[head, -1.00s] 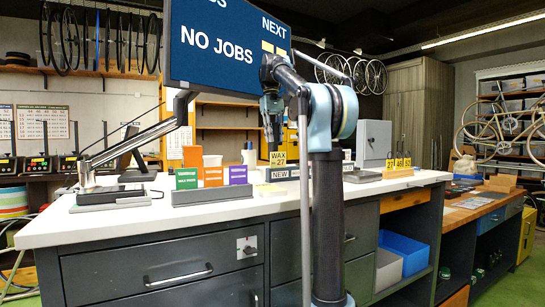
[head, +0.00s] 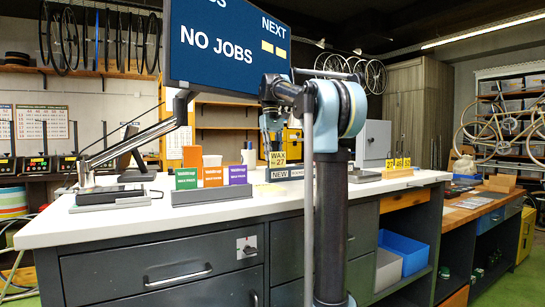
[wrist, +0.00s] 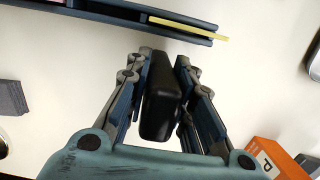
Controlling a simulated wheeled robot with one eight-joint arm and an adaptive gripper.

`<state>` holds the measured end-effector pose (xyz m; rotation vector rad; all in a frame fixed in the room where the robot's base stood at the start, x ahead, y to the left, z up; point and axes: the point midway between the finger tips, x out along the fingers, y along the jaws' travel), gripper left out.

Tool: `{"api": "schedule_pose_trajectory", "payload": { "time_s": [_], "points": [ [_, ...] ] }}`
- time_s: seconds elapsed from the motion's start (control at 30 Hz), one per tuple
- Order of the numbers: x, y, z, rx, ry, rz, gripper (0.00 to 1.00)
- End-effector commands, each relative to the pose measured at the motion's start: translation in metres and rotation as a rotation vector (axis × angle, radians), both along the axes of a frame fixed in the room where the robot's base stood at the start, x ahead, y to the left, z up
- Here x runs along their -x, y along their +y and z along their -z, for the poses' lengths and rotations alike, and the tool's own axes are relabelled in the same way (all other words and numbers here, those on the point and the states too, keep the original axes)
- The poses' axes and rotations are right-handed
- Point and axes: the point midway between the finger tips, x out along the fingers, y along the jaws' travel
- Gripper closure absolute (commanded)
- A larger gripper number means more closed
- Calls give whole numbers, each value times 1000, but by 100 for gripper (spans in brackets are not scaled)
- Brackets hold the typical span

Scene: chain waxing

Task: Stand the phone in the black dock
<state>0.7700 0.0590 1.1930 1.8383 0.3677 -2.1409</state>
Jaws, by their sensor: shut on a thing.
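In the wrist view my gripper (wrist: 165,95) is shut on a black slab-like thing, the phone (wrist: 161,105). The phone stands between the two fingers with a narrow end toward the camera. In the head view my gripper (head: 272,140) points down over the white worktop, behind the yellow WAX 27 tag. The phone cannot be made out there. I cannot identify the black dock for certain. A dark block (wrist: 12,97) lies at the left edge of the wrist view, apart from the gripper.
A long dark-blue rack (wrist: 120,12) with a yellow card crosses the top of the wrist view. An orange box (wrist: 272,160) is at lower right. In the head view, green, orange and purple boxes (head: 212,176) stand left of my gripper. White worktop lies bare below the phone.

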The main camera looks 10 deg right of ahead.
Motion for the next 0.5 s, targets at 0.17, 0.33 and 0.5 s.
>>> {"api": "schedule_pose_trajectory", "payload": {
  "time_s": [0.17,0.33,0.5],
  "points": [
    [0,0,1,0,0,0,58],
    [0,0,1,0,0,0,58],
    [0,0,0,0,0,0,58]
  ]
}}
